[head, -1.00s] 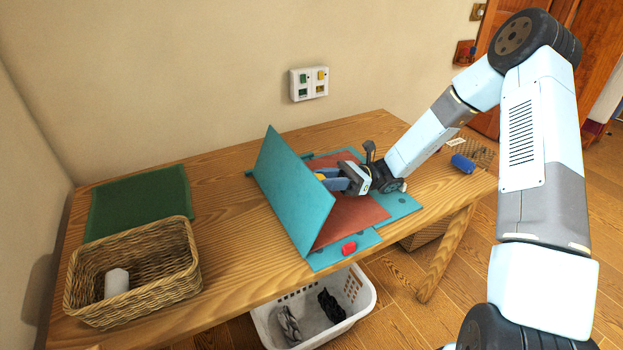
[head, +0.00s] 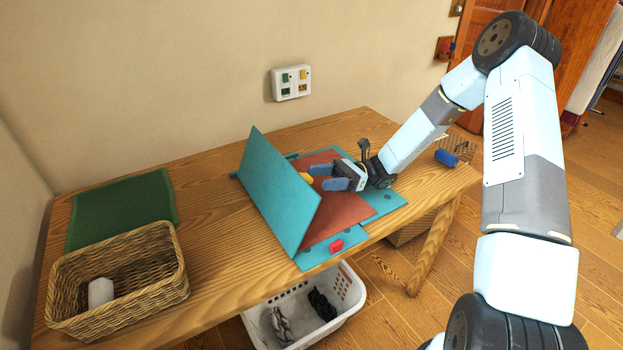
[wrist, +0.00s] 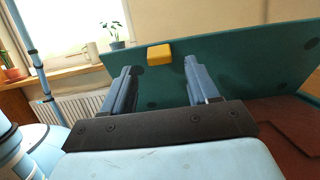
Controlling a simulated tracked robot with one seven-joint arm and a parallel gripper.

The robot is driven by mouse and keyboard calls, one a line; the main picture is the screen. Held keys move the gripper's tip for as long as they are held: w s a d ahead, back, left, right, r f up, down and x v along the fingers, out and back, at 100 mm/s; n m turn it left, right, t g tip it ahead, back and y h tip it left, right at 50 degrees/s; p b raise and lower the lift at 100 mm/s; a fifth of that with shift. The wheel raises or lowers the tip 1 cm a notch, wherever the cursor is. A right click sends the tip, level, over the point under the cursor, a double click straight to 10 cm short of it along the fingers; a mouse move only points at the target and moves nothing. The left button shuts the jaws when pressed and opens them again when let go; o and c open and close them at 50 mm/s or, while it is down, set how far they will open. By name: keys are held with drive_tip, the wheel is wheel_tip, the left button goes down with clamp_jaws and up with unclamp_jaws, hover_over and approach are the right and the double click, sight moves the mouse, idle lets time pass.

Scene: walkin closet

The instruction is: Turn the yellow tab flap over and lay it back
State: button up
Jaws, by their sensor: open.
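The teal flap (head: 272,195) stands raised and tilted on the teal base (head: 388,205), its broad outer face toward the left in the head view. Its yellow tab (head: 306,177) shows partly at the flap's right side, by my fingertips. In the wrist view the tab (wrist: 159,54) sits at the flap's upper edge, ahead of and between my fingers. My gripper (head: 320,177) is open and empty, over the red-brown panel (head: 345,208) on the base. The fingers (wrist: 160,85) look apart from the tab. Part of the flap's inner face is hidden in the head view.
A red tab (head: 336,245) lies at the base's front edge. A wicker basket (head: 165,285) with a white object and a green mat (head: 122,207) are at the table's left. A blue cylinder (head: 446,158) is at the right. Bare wood lies left of the flap.

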drive_tip(key=w+d, duration=0.6)
drive_tip(key=d, duration=0.3)
drive_tip(key=shift+w, duration=0.15)
drive_tip(key=shift+r, duration=0.1)
drive_tip(key=s+d+r+n+t+h, duration=0.3)
drive_tip(key=s+d+r+t+h, duration=0.2)
drive_tip(key=s+r+t+h, duration=0.1)
drive_tip(key=s+d+r+n+t+h, duration=0.4)
drive_tip(key=s+d+r+t+h, duration=0.1)
drive_tip(key=s+r, duration=0.4)
drive_tip(key=s+d+r+n+t+h, duration=0.4)
drive_tip(key=s+r, duration=0.4)
drive_tip(key=s, duration=0.3)
drive_tip(key=shift+s+d+r+t+h, duration=0.25)
drive_tip(key=shift+d+t+h, duration=0.4)
drive_tip(key=shift+t+h, duration=0.7)
drive_tip(key=shift+w, duration=0.1)
drive_tip(key=shift+c, duration=0.3)
